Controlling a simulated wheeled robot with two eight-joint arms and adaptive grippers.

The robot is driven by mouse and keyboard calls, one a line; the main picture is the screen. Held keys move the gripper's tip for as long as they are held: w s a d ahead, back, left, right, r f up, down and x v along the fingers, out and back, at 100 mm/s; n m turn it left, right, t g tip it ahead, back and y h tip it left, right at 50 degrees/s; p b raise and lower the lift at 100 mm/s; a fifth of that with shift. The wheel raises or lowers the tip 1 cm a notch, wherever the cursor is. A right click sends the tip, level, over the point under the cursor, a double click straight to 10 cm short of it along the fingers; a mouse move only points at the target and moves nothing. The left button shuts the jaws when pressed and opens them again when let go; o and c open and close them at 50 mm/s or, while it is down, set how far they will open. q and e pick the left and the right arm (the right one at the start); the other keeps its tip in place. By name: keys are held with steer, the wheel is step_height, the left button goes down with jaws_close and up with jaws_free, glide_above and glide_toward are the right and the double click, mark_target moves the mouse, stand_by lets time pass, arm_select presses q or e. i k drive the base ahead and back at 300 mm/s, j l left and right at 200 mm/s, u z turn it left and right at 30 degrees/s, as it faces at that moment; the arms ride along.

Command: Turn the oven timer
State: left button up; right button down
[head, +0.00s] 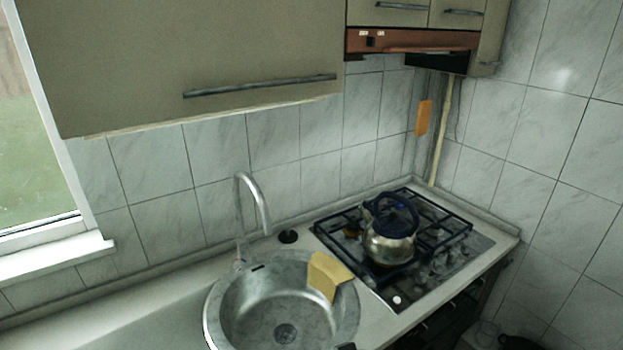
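The oven's dark front (455,312) shows at a steep angle below the counter edge, under the gas hob (335,239). I cannot make out an oven timer on it for certain. A small round white spot (397,300) shows at the hob's front left corner, and I cannot tell what it is. Several hob knobs show faintly on the steel right of the kettle. Neither of my grippers can be made out in the head view.
A steel kettle (388,247) with a dark handle stands on the hob. A round sink (265,310) with a yellow cloth (326,275) on its rim and a tall faucet (252,200) lies left. Cabinets (200,50) hang above. A small dark shape touches the bottom edge.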

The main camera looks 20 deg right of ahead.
mark_target(480, 282)
steer(key=z, duration=1.95)
steer(key=i+l+z, duration=0.15)
steer(key=i+l, duration=0.2)
steer(key=i+l+z, duration=0.15)
steer(key=i+l, duration=0.15)
steer(key=i, duration=0.25)
steer(key=i+l+z, duration=0.15)
steer(key=i, duration=0.3)
steer(key=l, duration=0.1)
